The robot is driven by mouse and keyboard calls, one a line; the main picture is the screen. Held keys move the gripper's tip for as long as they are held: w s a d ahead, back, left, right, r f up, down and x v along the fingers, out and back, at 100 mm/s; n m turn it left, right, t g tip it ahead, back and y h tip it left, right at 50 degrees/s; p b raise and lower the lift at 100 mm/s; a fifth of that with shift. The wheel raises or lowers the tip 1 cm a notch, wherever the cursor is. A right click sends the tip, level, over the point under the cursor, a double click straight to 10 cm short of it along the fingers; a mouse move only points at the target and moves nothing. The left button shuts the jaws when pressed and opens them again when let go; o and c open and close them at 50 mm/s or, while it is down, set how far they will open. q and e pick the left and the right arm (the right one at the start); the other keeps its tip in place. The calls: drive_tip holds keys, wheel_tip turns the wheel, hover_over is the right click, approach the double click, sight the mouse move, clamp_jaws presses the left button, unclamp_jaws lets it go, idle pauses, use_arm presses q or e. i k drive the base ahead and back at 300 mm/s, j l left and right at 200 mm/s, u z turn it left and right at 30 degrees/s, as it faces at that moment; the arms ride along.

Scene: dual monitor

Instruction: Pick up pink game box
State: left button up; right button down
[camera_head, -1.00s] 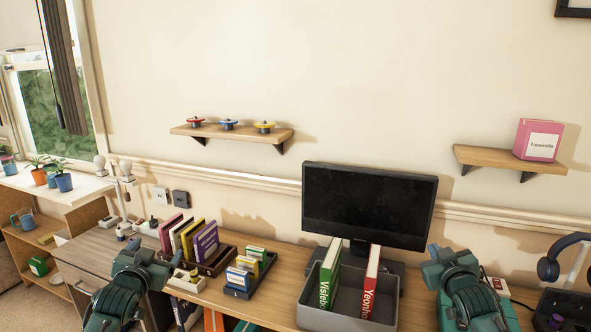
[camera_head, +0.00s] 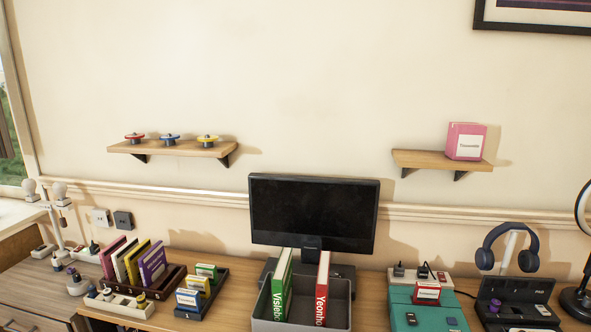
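The pink game box (camera_head: 466,142) with a white label stands upright on the right wall shelf (camera_head: 420,160), toward the shelf's right part. The shelf is a light wooden board on dark brackets, above and to the right of the monitor. Neither of my grippers is in view, so nothing is seen near the box.
A black monitor (camera_head: 314,213) stands at the back of the desk. In front is a grey bin (camera_head: 301,322) holding green and red boxes. A teal case (camera_head: 425,315), headphones (camera_head: 509,246) and a lamp lie right. The left shelf (camera_head: 176,148) holds three spinning tops.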

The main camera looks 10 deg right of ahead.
sight(465, 142)
drive_tip(key=l+z, duration=0.1)
drive_tip(key=z, duration=0.3)
drive_tip(key=l+z, duration=0.1)
drive_tip(key=z, duration=0.25)
drive_tip(key=l+z, duration=0.1)
drive_tip(key=z, duration=0.3)
